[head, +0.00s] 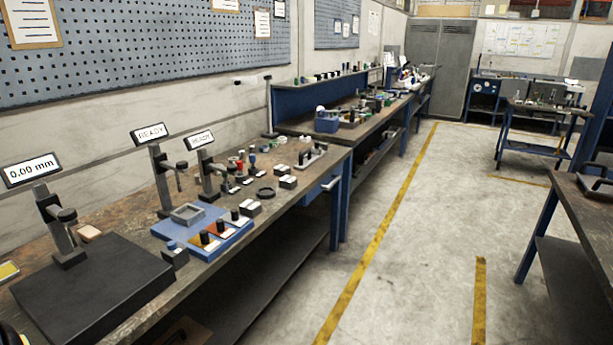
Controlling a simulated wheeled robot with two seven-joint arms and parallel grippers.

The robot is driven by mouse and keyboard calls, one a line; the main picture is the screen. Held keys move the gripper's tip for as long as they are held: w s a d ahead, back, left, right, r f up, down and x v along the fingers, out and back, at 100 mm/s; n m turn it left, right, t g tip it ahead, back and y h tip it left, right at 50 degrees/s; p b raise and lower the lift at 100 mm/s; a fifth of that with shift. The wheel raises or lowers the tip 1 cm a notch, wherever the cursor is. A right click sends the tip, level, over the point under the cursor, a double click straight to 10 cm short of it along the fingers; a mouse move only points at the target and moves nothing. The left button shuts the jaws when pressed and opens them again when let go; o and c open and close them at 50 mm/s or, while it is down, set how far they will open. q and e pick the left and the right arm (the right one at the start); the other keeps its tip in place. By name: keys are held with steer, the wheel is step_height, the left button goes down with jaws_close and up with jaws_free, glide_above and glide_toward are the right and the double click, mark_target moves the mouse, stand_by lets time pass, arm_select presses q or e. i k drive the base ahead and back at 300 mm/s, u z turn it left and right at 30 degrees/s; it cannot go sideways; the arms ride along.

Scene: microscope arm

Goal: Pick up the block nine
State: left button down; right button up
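Several small dark blocks with black knobs stand on the near workbench (215,282), in the head view. One block (175,257) sits at the front left corner of a blue tray (208,252). More knobbed blocks, on orange and white bases, stand along the tray's front side. Other blocks with white tops (288,182) stand farther right on the bench. No number is readable on any block, so I cannot tell which is block nine. Neither of my grippers shows clearly in this view.
A black plate (95,300) with a gauge stand reading 0.00 mm (30,170) fills the bench's left end. Two stands with READY displays (151,134) rise behind the tray. Floor (410,230) right of the bench is clear. Another bench (590,215) stands at the right edge.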

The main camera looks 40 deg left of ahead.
mark_target(286, 182)
steer(key=u, duration=0.2)
steer(key=i, duration=1.95)
steer(key=u, duration=1.5)
steer(key=i, duration=1.05)
steer(key=u, duration=1.4)
steer(key=i, duration=0.15)
steer(key=z, duration=0.05)
